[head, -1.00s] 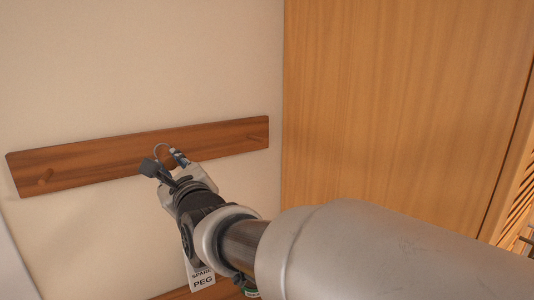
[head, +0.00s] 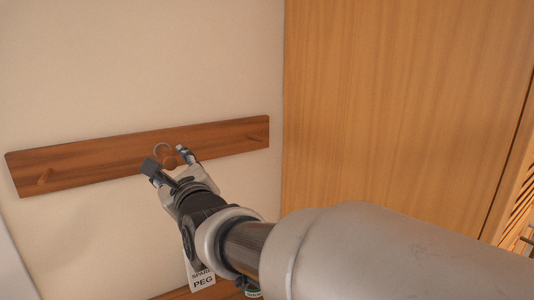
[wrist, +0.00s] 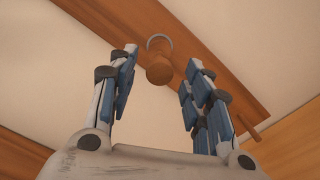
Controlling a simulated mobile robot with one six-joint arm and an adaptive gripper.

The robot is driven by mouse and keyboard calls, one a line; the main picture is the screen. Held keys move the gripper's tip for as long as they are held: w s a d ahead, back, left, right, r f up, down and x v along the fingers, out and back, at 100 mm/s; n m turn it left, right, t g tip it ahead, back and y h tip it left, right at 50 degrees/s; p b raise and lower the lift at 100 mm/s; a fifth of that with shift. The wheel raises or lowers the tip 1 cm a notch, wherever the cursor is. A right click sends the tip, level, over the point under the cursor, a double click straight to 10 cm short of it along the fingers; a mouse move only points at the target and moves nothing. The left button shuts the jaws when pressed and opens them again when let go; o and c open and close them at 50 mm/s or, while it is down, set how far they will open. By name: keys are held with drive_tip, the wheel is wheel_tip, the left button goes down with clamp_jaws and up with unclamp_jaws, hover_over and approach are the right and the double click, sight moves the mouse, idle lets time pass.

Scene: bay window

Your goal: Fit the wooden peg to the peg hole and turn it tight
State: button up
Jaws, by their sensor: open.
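The wooden peg (head: 169,162), with a round knob end, stands out from the dark wooden rail (head: 100,155) on the wall. In the wrist view the peg (wrist: 158,70) shows between my fingertips, apart from both. A thin grey ring (wrist: 159,37) shows at the peg's far end against the rail; it also appears in the head view (head: 161,147). The peg hole itself is hidden, and I cannot tell how deep the peg sits. My gripper (head: 167,158) is open around the peg, its fingers pointing at the rail.
A wooden panel (head: 400,110) rises right of the rail. A white tag reading "SPARE PEG" (head: 203,280) shows below my arm. The wall above the rail is clear.

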drive_tip(key=v, duration=0.8)
drive_tip(key=shift+s+d, duration=0.2)
drive_tip(key=shift+s, duration=0.05)
idle(1.3)
drive_tip(key=s+d+f+n+g+h, duration=0.2)
drive_tip(key=s+d+f+n+h, duration=0.1)
drive_tip(key=d+f+n, duration=0.4)
drive_tip(key=s+d+f+n+g+h, duration=0.25)
drive_tip(key=d+f+n, duration=0.2)
drive_tip(key=d, duration=0.55)
drive_tip(key=s+d+f+n+g+h, duration=0.2)
drive_tip(key=s+d+f+n, duration=0.3)
drive_tip(key=s, duration=0.4)
drive_tip(key=s+d+f+n+g+h, duration=0.1)
drive_tip(key=s+d+f+n+g, duration=0.3)
drive_tip(key=s+d+n, duration=0.3)
drive_tip(key=shift+s+f+n+h, duration=0.35)
drive_tip(key=shift+s+n, duration=0.1)
drive_tip(key=shift+s, duration=0.5)
